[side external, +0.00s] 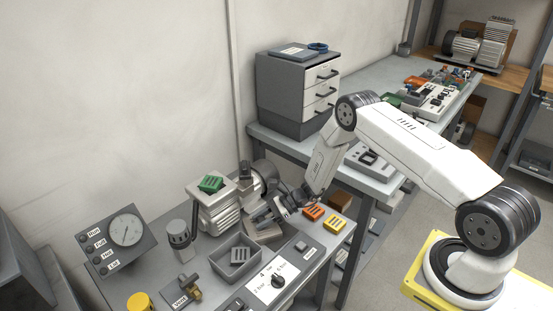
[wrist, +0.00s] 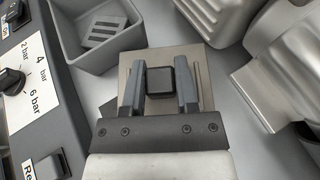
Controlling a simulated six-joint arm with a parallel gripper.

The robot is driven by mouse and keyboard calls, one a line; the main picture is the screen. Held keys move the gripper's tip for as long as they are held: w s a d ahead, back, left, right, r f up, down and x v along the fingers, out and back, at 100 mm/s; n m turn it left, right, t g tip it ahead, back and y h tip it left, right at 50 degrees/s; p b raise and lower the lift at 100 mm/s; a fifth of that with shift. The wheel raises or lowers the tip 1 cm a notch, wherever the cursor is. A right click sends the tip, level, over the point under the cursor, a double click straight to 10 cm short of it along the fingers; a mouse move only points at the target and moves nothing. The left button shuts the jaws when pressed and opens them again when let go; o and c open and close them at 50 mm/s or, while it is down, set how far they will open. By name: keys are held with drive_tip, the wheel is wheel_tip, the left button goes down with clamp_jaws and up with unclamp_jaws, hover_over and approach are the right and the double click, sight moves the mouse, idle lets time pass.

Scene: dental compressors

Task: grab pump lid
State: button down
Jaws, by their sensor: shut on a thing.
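The pump lid looks to be a flat grey-brown plate (wrist: 203,62) with a dark square knob on top, in the upper middle of the wrist view. My gripper (wrist: 160,78) is shut on this lid, with one finger on each side of the knob. In the side view my gripper (side external: 260,214) points down at the bench beside the pump (side external: 214,209), partly hiding the lid. I cannot tell whether the lid is clear of the surface under it.
A grey bin (side external: 233,257) with a slotted piece inside stands close by, at upper left in the wrist view (wrist: 72,42). A pressure dial panel (side external: 274,281) is in front. Metal pump parts (wrist: 275,75) crowd the right.

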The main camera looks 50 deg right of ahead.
drive_tip(key=shift+r, duration=0.1)
drive_tip(key=shift+r, duration=0.95)
drive_tip(key=s+r, duration=1.1)
drive_tip(key=s, duration=0.3)
drive_tip(key=shift+w, duration=0.1)
